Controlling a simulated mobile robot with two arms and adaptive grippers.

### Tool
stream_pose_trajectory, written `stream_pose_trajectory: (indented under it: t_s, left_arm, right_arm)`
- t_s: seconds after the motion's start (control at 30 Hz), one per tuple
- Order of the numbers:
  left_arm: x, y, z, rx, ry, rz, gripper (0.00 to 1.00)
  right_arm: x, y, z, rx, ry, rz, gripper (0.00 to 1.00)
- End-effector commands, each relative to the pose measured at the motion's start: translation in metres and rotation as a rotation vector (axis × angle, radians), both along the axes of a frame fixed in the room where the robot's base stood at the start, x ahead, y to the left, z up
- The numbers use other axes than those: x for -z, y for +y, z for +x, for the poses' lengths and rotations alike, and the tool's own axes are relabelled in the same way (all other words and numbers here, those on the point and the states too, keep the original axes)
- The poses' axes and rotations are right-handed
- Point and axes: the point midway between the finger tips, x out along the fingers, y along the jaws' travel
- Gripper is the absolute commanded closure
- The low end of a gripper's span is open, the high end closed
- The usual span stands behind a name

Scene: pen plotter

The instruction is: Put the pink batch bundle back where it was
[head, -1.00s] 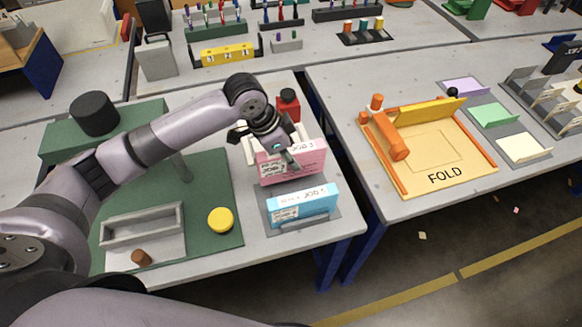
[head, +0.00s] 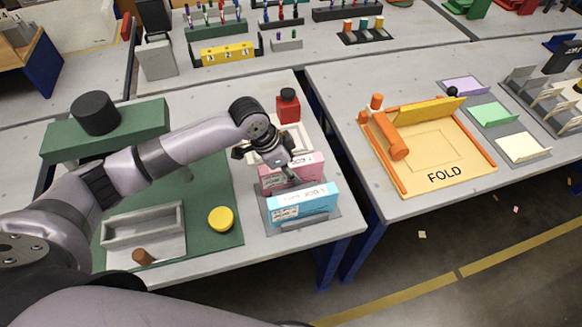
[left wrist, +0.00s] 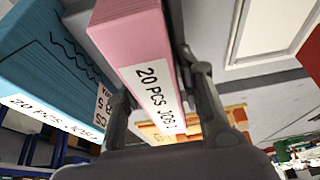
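The pink batch bundle (head: 308,171) stands upright behind the blue bundle (head: 303,203) at the grey holder (head: 334,215) near the table's right edge. My left gripper (head: 285,172) reaches down onto the pink bundle from above. In the left wrist view, the pink bundle (left wrist: 135,45) lies between the two fingers (left wrist: 160,105), which press on its sides. The blue bundle (left wrist: 50,65) is beside it at the left, apart from the fingers. The blue bundle hides the pink one's lower part, so I cannot tell whether it rests on the holder. My right gripper is not in view.
A white frame (head: 301,130) and a red container (head: 288,105) stand just behind the pink bundle. A yellow disc (head: 221,219) and a grey tray (head: 143,225) are at the left. The orange folding board (head: 430,150) is on the right table, across a gap.

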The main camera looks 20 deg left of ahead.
Motion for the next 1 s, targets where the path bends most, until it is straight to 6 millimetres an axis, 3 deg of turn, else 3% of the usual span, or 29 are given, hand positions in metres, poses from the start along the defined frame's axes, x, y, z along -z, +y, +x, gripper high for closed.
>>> stream_pose_trajectory:
  t_s: [0.13, 0.53, 1.0]
  left_arm:
    - [0.0, 0.0, 0.0, 0.0, 0.0, 0.0, 0.54]
    - [-0.008, 0.002, 0.0, 0.001, -0.004, -0.001, 0.54]
    - [-0.093, 0.031, -0.02, 0.0, -0.004, -0.001, 0.54]
  right_arm:
    - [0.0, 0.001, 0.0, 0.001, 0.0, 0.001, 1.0]
    - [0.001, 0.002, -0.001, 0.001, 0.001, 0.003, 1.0]
    - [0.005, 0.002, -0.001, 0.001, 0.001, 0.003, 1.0]
